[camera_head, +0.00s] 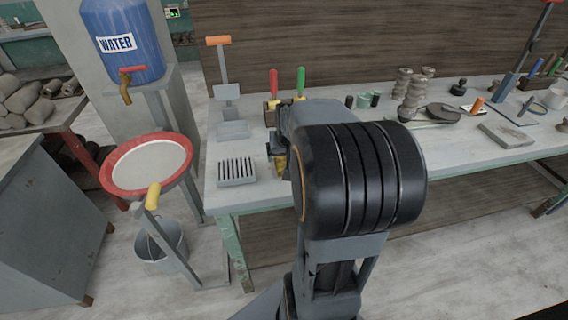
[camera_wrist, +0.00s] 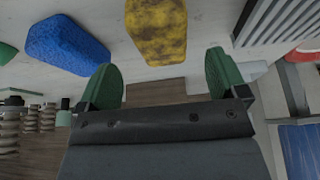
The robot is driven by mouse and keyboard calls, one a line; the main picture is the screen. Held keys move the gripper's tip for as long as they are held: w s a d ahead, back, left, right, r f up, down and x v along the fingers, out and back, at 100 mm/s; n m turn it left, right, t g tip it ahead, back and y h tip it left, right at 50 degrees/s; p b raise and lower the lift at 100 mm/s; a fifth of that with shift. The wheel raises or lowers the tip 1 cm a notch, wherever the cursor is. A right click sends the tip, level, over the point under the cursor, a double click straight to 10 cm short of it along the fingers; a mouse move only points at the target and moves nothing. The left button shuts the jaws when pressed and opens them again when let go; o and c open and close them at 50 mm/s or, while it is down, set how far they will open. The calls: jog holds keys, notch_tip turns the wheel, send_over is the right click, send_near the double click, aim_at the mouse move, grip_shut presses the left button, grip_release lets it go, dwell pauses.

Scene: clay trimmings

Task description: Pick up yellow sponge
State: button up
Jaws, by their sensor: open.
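The yellow sponge (camera_wrist: 157,30) lies on the grey bench top in the wrist view, cut off by the top edge of the picture. My gripper (camera_wrist: 166,72) is open and empty, its two green fingertips spread apart below the sponge in that view. The sponge sits roughly in line with the gap between the fingers and looks apart from them. In the head view only a small yellow patch of the sponge (camera_head: 281,162) shows beside my arm, which hides most of my gripper and the bench around it.
A blue sponge (camera_wrist: 68,45) lies left of the yellow one in the wrist view. A slotted grey block (camera_head: 237,171) stands on the bench to the left. Red-handled and green-handled tools (camera_head: 300,82) stand behind my arm. A red-rimmed basin (camera_head: 148,163) is beside the bench.

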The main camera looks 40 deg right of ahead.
aim_at(284, 158)
jog(key=shift+x, duration=2.6)
jog(key=shift+a, duration=0.1)
jog(key=c, duration=1)
jog(key=shift+r, duration=0.1)
jog(key=shift+r, duration=0.55)
notch_tip(284, 158, up, 2)
jog(key=shift+s+r, duration=0.1)
jog(key=shift+r, duration=0.1)
jog(key=s+r, duration=0.3)
jog(key=s, duration=0.1)
jog(key=s+a+r, duration=0.1)
jog(key=s+r, duration=0.2)
jog(key=s, duration=0.2)
jog(key=s+a+r, duration=0.1)
jog(key=s+r, duration=0.2)
jog(key=s, duration=0.1)
jog(key=shift+s+r, duration=0.15)
jog(key=shift+s, duration=0.2)
